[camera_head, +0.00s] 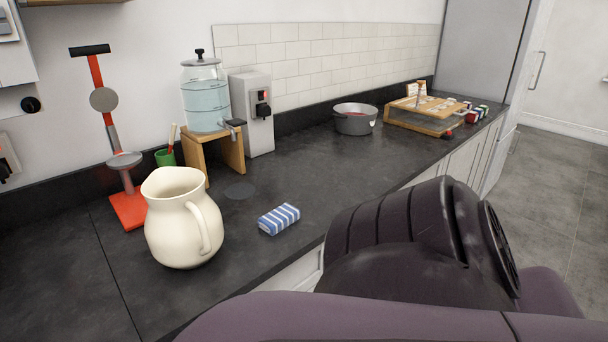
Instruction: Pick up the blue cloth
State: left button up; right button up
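The blue cloth (279,219) has white stripes. It lies as a small folded block on the dark countertop, near the counter's front edge, just right of the cream pitcher. Nothing covers it. A dark purple arm of mine fills the lower right of the view, in front of the counter and nearer to me than the cloth. No gripper fingers show on it. Neither my left nor my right gripper can be seen.
The cream pitcher (181,228) stands close left of the cloth. Behind are a glass water dispenser (206,100) on a wooden stand (231,151), a grey machine (256,120) and a red press (128,209). A grey pot (354,122) and wooden case (417,122) stand farther right. Counter between cloth and pot is clear.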

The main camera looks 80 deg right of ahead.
aim_at(275, 222)
jog(key=z, duration=2.2)
jog(key=l+u, duration=0.1)
jog(key=u, duration=0.2)
jog(key=l+u, duration=0.15)
jog(key=u, duration=0.15)
jog(key=i+l+u, duration=0.2)
jog(key=l, duration=0.2)
jog(key=l+u, duration=0.2)
jog(key=l, duration=0.2)
jog(key=l+u, duration=0.1)
jog(key=l, duration=0.75)
jog(key=k+l+u, duration=0.1)
jog(key=l, duration=0.75)
